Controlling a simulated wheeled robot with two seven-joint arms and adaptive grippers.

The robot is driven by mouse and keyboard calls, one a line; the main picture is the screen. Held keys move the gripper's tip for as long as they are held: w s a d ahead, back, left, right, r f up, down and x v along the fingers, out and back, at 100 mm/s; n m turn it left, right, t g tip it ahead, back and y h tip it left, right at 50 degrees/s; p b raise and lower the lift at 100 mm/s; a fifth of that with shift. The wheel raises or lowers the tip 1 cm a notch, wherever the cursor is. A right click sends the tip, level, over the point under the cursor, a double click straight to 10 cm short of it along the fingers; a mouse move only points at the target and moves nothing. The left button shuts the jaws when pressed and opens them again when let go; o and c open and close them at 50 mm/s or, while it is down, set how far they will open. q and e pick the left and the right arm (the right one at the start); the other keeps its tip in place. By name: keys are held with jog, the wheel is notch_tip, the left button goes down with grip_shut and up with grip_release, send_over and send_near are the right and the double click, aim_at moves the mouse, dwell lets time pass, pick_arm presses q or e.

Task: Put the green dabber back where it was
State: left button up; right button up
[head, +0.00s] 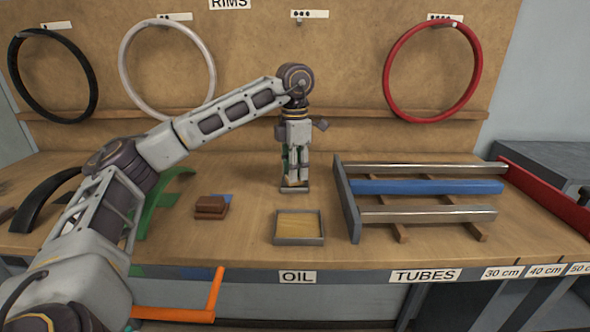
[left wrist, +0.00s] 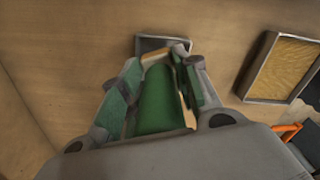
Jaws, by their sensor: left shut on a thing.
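My left gripper (head: 295,175) points down over the back middle of the bench. It is shut on the green dabber (left wrist: 156,100), which shows between its fingers in the left wrist view. In the head view the fingers hide most of the dabber. A small dark tray (left wrist: 147,46) lies just beyond the fingertips; in the head view its edge (head: 295,190) shows right under the gripper. I cannot tell whether the dabber touches the tray. My right gripper is not in view.
A square tray with a yellowish pad (head: 299,241) stands in front, above the OIL label. A tube rack (head: 349,210) is to the right, brown blocks (head: 211,207) to the left. Rims hang on the back board, including a red one (head: 388,84). Bare bench surrounds the gripper.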

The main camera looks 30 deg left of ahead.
pick_arm(q)
jog(key=shift+f, duration=0.2)
jog(key=shift+f, duration=0.2)
jog(key=o, duration=1)
jog(key=shift+r, duration=0.15)
jog(key=shift+r, duration=0.2)
notch_tip(320, 180, up, 3)
jog(key=shift+f, duration=0.1)
jog(key=shift+r+p, duration=1.05)
jog(key=shift+r, duration=3.35)
